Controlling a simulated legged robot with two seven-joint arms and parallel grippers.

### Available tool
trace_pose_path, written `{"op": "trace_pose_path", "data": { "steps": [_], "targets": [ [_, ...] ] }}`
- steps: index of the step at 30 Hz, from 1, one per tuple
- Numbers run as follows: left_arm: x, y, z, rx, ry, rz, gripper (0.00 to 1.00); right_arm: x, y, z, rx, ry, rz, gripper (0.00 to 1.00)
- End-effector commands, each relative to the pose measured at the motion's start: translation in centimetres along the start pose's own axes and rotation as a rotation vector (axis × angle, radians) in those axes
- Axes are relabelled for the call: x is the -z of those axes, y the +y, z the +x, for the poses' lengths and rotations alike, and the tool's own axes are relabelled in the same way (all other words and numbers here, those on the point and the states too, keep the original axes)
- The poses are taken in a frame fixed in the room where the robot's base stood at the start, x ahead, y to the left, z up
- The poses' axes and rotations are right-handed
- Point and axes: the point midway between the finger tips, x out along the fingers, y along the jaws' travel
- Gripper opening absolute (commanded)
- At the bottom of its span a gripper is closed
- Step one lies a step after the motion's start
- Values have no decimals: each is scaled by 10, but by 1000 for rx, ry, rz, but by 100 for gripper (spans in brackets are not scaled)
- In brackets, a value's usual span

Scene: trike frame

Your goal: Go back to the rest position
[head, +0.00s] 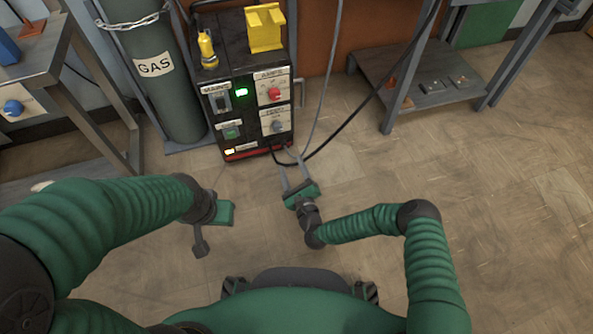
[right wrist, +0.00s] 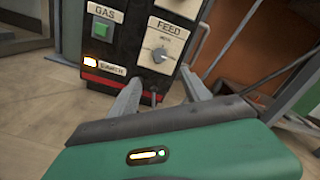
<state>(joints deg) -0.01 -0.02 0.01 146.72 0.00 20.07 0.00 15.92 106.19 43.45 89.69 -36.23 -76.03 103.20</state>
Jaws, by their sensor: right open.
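My right gripper (head: 292,168) is in the middle of the head view, in front of the black welding machine (head: 247,108). Its two grey fingers are spread apart and nothing is between them. In the right wrist view the fingers of my right gripper (right wrist: 159,78) point at the lower front of the machine (right wrist: 120,60), near its red base strip; whether they touch it I cannot tell. My left gripper (head: 213,228) hangs over the floor to the left of the right one. It is seen from above, partly behind its own wrist, and its jaw opening is not clear.
A green gas cylinder (head: 158,95) with a chain stands left of the machine. A workbench (head: 55,55) is at the far left. A grey metal shelf (head: 425,100) stands at the back right. A black cable (head: 352,118) hangs near the machine. The floor (head: 520,230) at right is clear.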

Motion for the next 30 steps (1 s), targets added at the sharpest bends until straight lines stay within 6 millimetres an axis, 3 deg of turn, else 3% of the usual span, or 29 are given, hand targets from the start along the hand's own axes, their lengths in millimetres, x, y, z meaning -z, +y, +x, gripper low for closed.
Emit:
{"op": "trace_pose_path", "data": {
  "steps": [14, 17, 20, 24, 26, 30],
  "targets": [
    [0, 0, 0, 0, 1, -1, 36, -1, 0, 1, -1, -1, -1, 56],
    [2, 0, -6, 0, 1, -1, 36, -14, -2, 4, -41, -8, -57, 56],
    [6, 0, -23, 0, 0, 0, 36, -45, -6, 7, -182, -26, -264, 56],
    [14, 0, -56, 0, 1, 0, 36, -83, -25, -12, -495, -48, -765, 56],
    [16, 0, -68, 0, 1, 0, 36, -90, -46, -29, -626, -47, -984, 56],
    [23, 0, -97, 0, 1, 0, 36, -105, -121, -84, -924, -25, -1435, 56]
  ]
}}
